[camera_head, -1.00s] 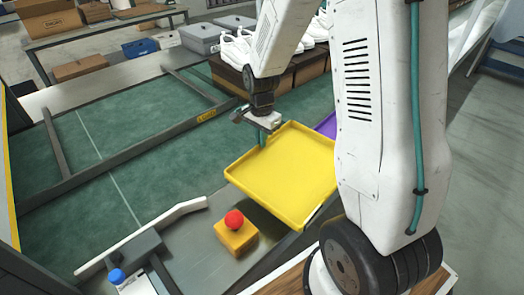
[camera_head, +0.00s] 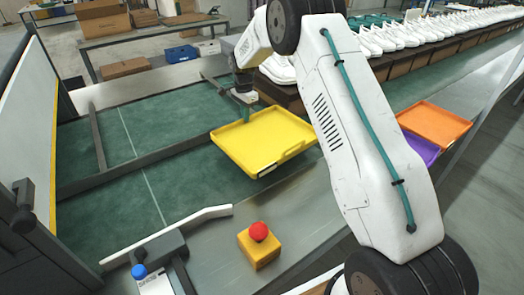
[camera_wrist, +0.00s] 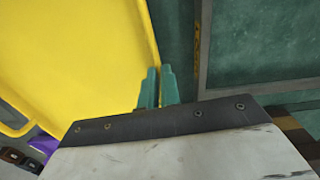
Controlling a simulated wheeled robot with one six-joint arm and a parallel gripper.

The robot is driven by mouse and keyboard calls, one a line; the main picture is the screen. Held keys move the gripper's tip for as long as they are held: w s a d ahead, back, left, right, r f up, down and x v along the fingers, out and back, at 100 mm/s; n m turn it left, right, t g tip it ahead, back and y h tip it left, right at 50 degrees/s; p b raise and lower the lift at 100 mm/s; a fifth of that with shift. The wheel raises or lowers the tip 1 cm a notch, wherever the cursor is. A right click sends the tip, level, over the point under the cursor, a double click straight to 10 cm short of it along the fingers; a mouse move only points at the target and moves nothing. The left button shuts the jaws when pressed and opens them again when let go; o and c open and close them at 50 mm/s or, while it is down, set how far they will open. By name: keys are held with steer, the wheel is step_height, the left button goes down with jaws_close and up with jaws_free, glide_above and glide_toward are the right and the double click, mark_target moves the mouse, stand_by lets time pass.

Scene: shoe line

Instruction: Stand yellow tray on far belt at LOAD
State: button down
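The yellow tray (camera_head: 262,140) is held in the air at its back left rim by my gripper (camera_head: 243,110). The tray is tilted a little and hangs above the near metal edge and the green belt. In the wrist view the yellow tray (camera_wrist: 70,60) fills the left side, and my gripper's green fingers (camera_wrist: 158,90) are close together on its rim. The far belt (camera_head: 190,125) is green, beyond a dark divider rail, and its left part is bare. A white line crosses the belts. No LOAD lettering is readable to me.
A red button on a yellow box (camera_head: 258,245) stands in front. A white guide bar (camera_head: 165,235) lies to its left, near a blue button (camera_head: 139,271). Orange (camera_head: 435,124) and purple (camera_head: 418,148) trays lie to the right. White shoes (camera_head: 390,38) line the back.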

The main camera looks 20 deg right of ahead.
step_height(320, 180, up, 4)
steer(key=w, duration=0.3)
steer(key=shift+m, duration=0.4)
steer(key=f, duration=1)
steer(key=shift+s+f, duration=0.15)
steer(key=shift+s, duration=0.05)
steer(key=shift+f, duration=0.2)
steer(key=c, duration=1.6)
jaws_free()
step_height(320, 180, up, 12)
steer(key=shift+r, duration=0.25)
